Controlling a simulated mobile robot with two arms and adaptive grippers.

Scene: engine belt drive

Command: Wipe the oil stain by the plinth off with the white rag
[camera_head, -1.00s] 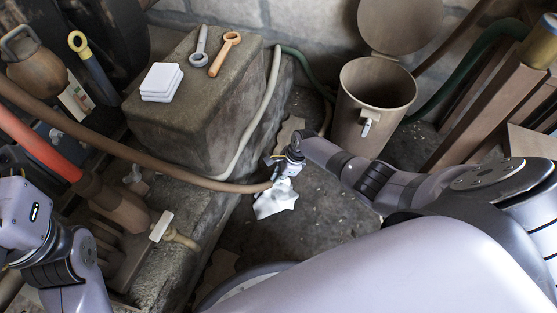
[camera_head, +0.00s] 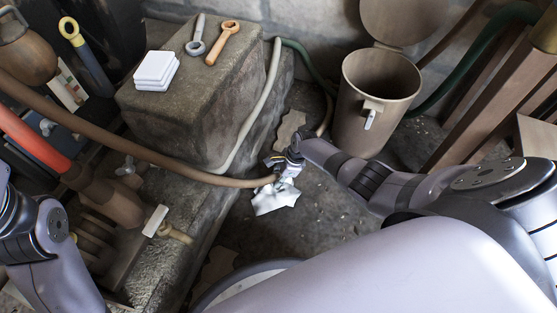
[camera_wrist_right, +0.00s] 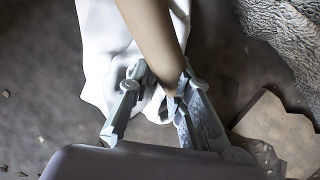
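The white rag (camera_head: 275,198) hangs crumpled at the floor beside the stone plinth (camera_head: 185,118). My right gripper (camera_head: 284,172) is at its upper end. In the right wrist view the fingers of my right gripper (camera_wrist_right: 158,95) stand a little apart with a bunched part of the white rag (camera_wrist_right: 100,45) between them. A brown hose (camera_wrist_right: 153,35) crosses in front of the rag, close to the fingers. I cannot make out the oil stain for certain; the rag and gripper cover part of the floor. My left arm shows at the left edge, its fingertips out of view.
A lidded bin (camera_head: 378,100) stands behind my right arm. Folded white cloths (camera_head: 157,70), a grey wrench (camera_head: 196,38) and an orange wrench (camera_head: 223,42) lie on the plinth. A flat tan patch (camera_head: 290,130) lies on the floor. The brown hose (camera_head: 150,157) spans the left side.

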